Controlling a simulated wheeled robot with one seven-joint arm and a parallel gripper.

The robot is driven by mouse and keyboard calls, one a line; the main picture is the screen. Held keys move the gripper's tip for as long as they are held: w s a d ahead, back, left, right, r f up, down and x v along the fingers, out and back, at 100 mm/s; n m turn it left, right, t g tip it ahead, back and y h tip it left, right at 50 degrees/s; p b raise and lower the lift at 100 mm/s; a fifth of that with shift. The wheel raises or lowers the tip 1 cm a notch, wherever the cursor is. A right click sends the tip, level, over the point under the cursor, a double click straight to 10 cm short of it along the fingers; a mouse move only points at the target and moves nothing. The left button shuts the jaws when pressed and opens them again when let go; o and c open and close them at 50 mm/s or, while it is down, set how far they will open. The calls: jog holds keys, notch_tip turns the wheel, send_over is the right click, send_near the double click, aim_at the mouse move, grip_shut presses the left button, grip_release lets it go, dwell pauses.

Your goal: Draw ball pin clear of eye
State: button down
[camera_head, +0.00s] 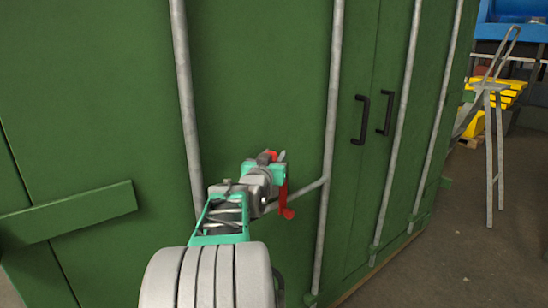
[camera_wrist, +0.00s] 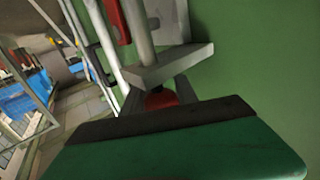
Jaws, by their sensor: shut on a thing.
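My gripper (camera_wrist: 158,98) is shut on the red ball (camera_wrist: 160,99) of the ball pin, which shows between its fingers in the wrist view. Just past the ball are a grey plate (camera_wrist: 170,66) and a grey bar (camera_wrist: 137,32); the pin's shank and the eye cannot be made out, so I cannot tell whether the pin is still in the eye. In the head view my gripper (camera_head: 276,165) is at the green door, with a bit of red at its tip. A red handle (camera_head: 286,195) hangs just right of it, and a grey lever (camera_head: 305,192) runs to a locking rod.
The green container doors (camera_head: 90,90) fill most of the head view, with upright grey rods (camera_head: 331,120) and black handles (camera_head: 362,120). A green ledge (camera_head: 70,212) juts out at left. A stepladder (camera_head: 490,130) stands at right, beyond open floor.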

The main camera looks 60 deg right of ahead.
jog(key=shift+r+p, duration=3)
jog(key=shift+r, duration=4.6)
jog(key=shift+a+f, duration=0.1)
